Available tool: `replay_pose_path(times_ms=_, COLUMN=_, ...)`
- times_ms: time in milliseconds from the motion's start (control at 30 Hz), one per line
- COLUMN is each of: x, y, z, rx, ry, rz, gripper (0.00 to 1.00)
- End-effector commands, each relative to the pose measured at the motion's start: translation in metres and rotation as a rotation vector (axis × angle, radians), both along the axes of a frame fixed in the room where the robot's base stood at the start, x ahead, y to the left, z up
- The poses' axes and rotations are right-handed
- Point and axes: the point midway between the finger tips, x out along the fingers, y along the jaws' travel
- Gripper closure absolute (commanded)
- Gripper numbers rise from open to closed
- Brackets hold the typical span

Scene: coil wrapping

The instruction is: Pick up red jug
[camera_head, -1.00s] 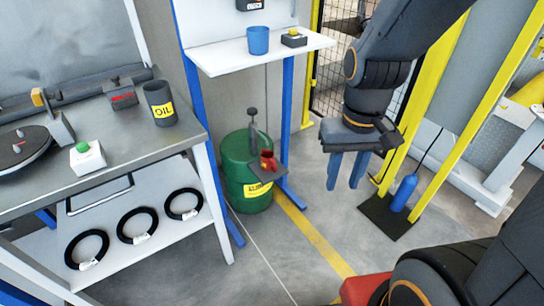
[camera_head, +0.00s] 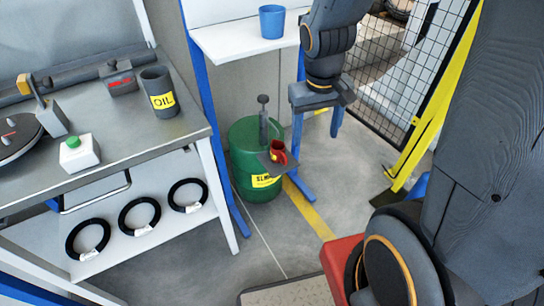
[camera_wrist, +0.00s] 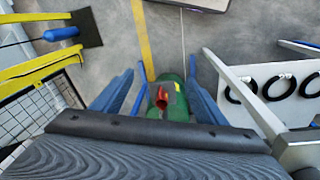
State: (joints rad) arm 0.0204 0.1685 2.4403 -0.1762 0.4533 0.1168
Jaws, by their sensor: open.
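The red jug (camera_head: 278,153) stands on a small dark tray fixed beside the pump on top of the green drum (camera_head: 243,147). In the wrist view the red jug (camera_wrist: 162,98) shows between my fingers, below them and apart from them. My gripper (camera_head: 317,118) is open and empty, with its blue fingers pointing down. It hangs to the right of and above the jug in the head view. In the wrist view my gripper (camera_wrist: 160,92) has its two blue fingers wide apart.
A white shelf (camera_head: 222,46) with a blue cup (camera_head: 272,22) stands above the drum, on blue posts. The steel workbench (camera_head: 120,145) with an oil can (camera_head: 159,92) is at left. Yellow posts and a mesh fence (camera_head: 405,75) stand at right.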

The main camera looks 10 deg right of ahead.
Motion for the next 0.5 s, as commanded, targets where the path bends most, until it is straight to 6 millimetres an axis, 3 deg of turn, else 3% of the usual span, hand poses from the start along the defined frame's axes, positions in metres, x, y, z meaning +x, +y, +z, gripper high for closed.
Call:
replay_pose_path(times_ms=33, x=0.023, y=-0.006, z=-0.016, rx=-0.017, ry=-0.017, rz=0.012, gripper=0.34)
replay_pose_path(times_ms=200, x=0.101, y=-0.02, z=-0.066, rx=-0.053, ry=-0.106, rz=0.071, gripper=0.34)
replay_pose_path(times_ms=400, x=0.178, y=-0.019, z=-0.137, rx=-0.034, ry=-0.202, rz=0.154, gripper=0.34)
replay_pose_path(times_ms=500, x=0.207, y=-0.014, z=-0.177, rx=-0.002, ry=-0.238, rz=0.2, gripper=0.34)
